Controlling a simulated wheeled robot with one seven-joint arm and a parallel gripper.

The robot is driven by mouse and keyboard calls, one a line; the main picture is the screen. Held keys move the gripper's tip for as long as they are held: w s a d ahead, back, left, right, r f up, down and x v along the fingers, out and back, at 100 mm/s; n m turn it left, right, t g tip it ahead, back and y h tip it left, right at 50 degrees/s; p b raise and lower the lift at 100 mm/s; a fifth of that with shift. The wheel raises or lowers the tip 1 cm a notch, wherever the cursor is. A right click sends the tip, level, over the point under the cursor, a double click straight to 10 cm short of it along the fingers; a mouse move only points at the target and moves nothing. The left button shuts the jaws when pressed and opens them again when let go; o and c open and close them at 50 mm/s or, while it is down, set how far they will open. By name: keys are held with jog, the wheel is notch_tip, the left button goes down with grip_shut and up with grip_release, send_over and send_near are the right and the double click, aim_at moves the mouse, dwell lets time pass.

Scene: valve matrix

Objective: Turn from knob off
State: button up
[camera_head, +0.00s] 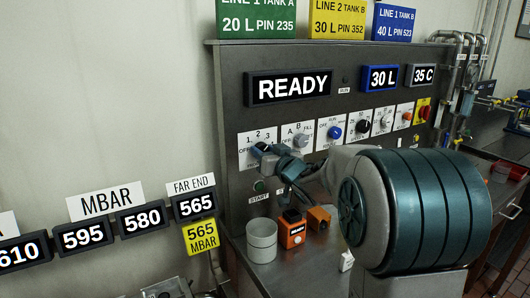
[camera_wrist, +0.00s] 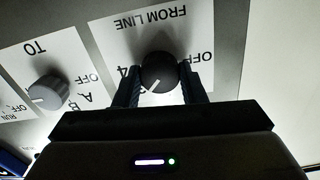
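The FROM LINE knob (camera_wrist: 160,72) is round and black with a white pointer mark. In the wrist view, which shows the panel upside down, the mark points to the lower left, with the "4" at the left and "OFF" at the right. My gripper (camera_wrist: 162,80) has one finger on each side of the knob, close against it with no clear gap. In the head view, my gripper (camera_head: 266,152) is at the leftmost dial plate (camera_head: 257,138), marked 1 2 3, and hides most of its knob.
The grey TO knob (camera_head: 300,141) is just right of the FROM LINE plate. Blue, black and orange knobs and a red switch (camera_head: 423,113) continue along the row. A grey cup (camera_head: 262,240) and orange boxes (camera_head: 292,232) stand on the bench below my gripper.

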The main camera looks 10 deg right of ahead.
jog(key=shift+f+n+b, duration=0.15)
jog(key=shift+n+b, duration=0.15)
jog(key=shift+b, duration=0.1)
jog(key=n+b, duration=1.7)
jog(key=n, duration=0.9)
jog(key=shift+f, duration=0.1)
jog(key=shift+n, duration=0.3)
jog(key=o, duration=1)
